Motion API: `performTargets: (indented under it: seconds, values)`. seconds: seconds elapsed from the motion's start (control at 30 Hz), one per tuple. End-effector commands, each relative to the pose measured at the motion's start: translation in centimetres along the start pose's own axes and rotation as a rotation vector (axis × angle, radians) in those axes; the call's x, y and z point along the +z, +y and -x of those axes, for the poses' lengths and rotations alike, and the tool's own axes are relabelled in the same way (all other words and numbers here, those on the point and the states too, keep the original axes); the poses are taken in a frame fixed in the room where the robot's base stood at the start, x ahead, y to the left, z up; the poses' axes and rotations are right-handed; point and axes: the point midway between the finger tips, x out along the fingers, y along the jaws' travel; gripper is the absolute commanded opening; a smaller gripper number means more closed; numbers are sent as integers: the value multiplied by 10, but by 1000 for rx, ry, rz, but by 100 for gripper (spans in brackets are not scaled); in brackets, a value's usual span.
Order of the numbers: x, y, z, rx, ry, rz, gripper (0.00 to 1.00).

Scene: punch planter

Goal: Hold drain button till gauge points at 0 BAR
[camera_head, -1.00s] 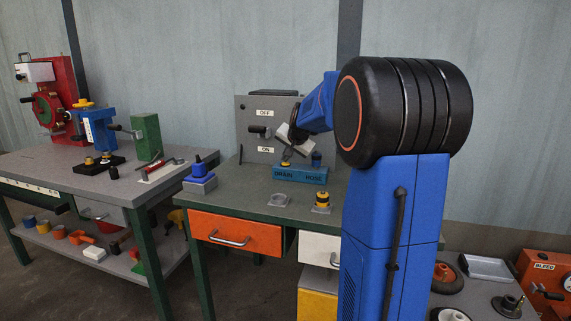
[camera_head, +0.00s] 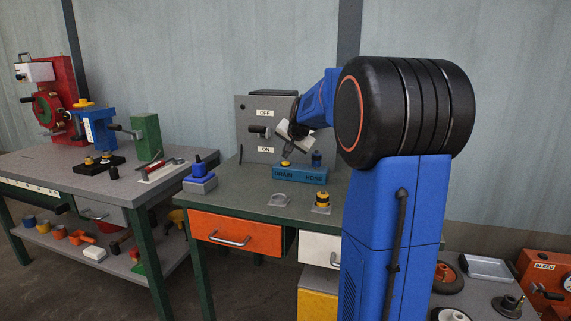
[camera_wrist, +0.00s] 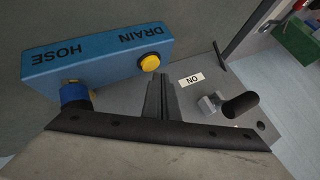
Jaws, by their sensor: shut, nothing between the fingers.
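The yellow drain button (camera_head: 286,163) sits on the blue block (camera_head: 300,175) marked DRAIN and HOSE. In the wrist view the button (camera_wrist: 149,62) stands clear, just beyond my fingertips, with its whole face showing. My gripper (camera_head: 289,149) is shut and empty, a little above the button in the head view. Its closed fingers (camera_wrist: 159,78) point toward the block in the wrist view, and I see a gap between them and the button. I can make out no gauge reading for the drain; my arm hides part of the bench.
A grey panel (camera_head: 245,112) with OFF and ON labels and a black-handled lever (camera_head: 260,131) stands behind the block. The lever (camera_wrist: 238,105) is close to my fingers. A blue hose fitting (camera_wrist: 75,93) is beside the button. An orange BLEED box (camera_head: 545,268) is at right.

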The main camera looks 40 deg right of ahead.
Motion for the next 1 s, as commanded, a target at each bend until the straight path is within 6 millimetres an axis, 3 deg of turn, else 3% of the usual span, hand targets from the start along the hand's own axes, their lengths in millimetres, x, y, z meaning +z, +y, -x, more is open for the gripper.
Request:
performTargets:
  seconds: [0.47, 1.0]
  values:
    - [-2, -2, 3, 0, 0, 0, 0]
    - [-23, -23, 32, -1, 0, 0, 0]
